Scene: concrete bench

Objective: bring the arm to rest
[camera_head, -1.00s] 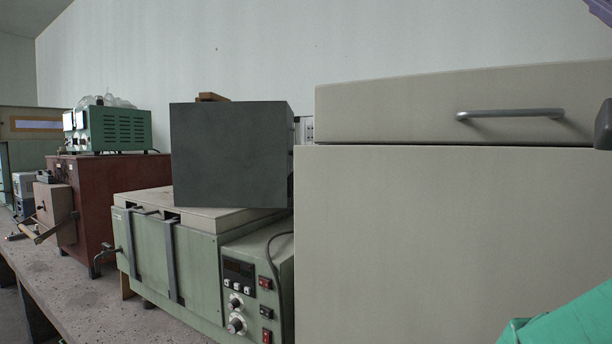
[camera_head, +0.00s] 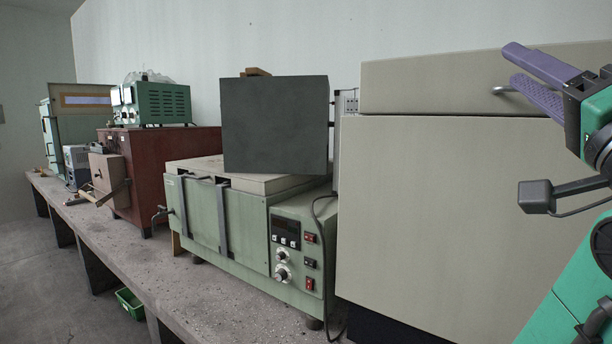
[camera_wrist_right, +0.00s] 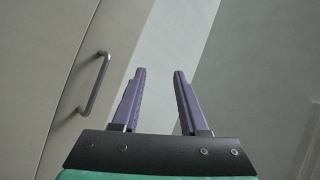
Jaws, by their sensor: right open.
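My right gripper (camera_head: 528,78) shows at the right of the head view, with two purple fingers pointing left and the green and black wrist behind them. In the right wrist view its fingers (camera_wrist_right: 159,75) stand apart with nothing between them, so it is open and empty. It is in front of the upper part of the large beige cabinet (camera_head: 470,210) and overlaps part of the drawer handle in the picture. The drawer handle (camera_wrist_right: 96,84) is to the left of the fingers in the wrist view. My left gripper is not in view.
A green heater box with knobs (camera_head: 245,225) stands on the concrete bench (camera_head: 130,240) left of the cabinet, with a dark grey box (camera_head: 275,125) above it. Further left are a red-brown cabinet (camera_head: 165,170) and a green instrument (camera_head: 160,103). A green bin (camera_head: 130,303) is on the floor.

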